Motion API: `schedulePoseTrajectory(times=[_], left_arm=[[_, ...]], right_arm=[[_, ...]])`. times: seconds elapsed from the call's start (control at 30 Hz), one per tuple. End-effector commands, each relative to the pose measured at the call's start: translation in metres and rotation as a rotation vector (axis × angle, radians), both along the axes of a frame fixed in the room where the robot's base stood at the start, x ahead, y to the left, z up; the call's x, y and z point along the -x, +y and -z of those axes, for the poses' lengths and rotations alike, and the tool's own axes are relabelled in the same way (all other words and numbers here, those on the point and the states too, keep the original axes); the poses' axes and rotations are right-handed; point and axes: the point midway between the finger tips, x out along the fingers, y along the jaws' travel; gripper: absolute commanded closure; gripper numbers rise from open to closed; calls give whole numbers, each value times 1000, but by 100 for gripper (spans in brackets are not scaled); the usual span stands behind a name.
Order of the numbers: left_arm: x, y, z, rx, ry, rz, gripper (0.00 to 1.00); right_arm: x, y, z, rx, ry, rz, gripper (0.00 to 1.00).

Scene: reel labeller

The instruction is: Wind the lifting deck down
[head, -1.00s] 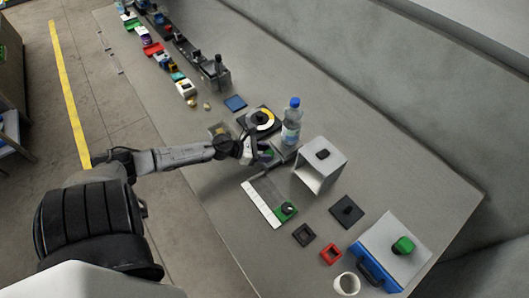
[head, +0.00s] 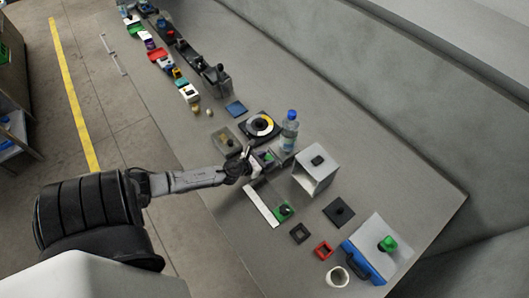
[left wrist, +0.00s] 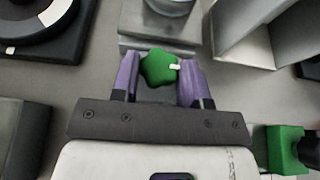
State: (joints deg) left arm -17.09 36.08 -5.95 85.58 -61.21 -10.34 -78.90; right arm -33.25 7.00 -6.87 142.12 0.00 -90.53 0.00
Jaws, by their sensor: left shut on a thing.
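The lifting deck appears as a low grey metal block (left wrist: 145,24), with the clear bottle (head: 289,130) standing on it. A green lobed knob (left wrist: 159,68) with a small white mark sits at the deck's near side. My left gripper (left wrist: 160,78) is shut on this knob, with one purple finger on each side of it. In the head view my left gripper (head: 250,160) is beside the deck, and the knob (head: 268,157) shows only as a small green patch. The deck is partly hidden there by my gripper. My right gripper is in neither view.
A grey open-sided housing (head: 314,170) stands just right of the deck. A white strip with a green block (head: 283,210) lies in front. A blue case (head: 362,262) and a white cup (head: 337,277) are front right.

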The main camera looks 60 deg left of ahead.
Motion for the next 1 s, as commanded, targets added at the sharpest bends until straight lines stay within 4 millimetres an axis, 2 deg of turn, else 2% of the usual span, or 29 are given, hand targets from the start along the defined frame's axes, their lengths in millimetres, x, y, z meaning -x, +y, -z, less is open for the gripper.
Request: schedulePoseTrajectory(times=[0.03, 0.1, 0.4, 0.7, 1.0], left_arm=[[-1, -3, -7, 4, 0, -47, 82], [-1, -4, -7, 5, -1, -114, 82], [-3, -8, -4, 4, -1, -400, 82], [-7, -12, -2, 2, 0, -683, 82], [-11, -14, -1, 2, -1, -967, 82]], right_arm=[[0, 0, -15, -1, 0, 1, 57], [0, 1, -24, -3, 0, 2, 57], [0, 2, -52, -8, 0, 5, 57], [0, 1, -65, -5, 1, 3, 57], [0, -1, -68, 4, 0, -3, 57]])
